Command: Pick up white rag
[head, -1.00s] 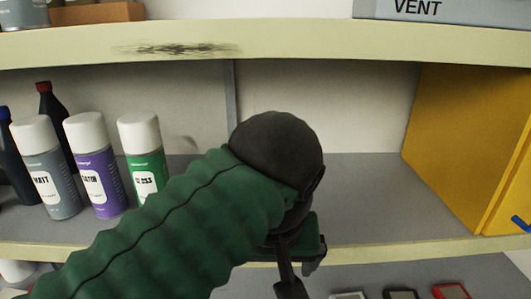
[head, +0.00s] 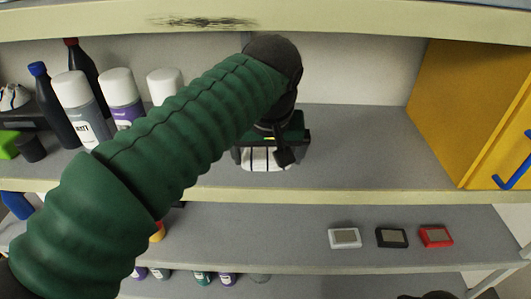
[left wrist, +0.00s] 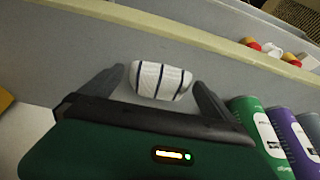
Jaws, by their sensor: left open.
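The white rag (head: 258,160) with dark stripes lies on the grey middle shelf, partly hidden under my left gripper in the head view. My left gripper (head: 265,155) reaches down over it from above. In the left wrist view the rag (left wrist: 160,80) shows between the two dark fingers of the open left gripper (left wrist: 160,88). I cannot tell whether the fingers touch it.
Spray cans (head: 120,92) and dark bottles (head: 52,105) stand left of my arm on the same shelf. A yellow cabinet (head: 465,95) bounds the right side. The shelf between is clear. Three small boxed devices, one of them red (head: 435,236), lie on the shelf below.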

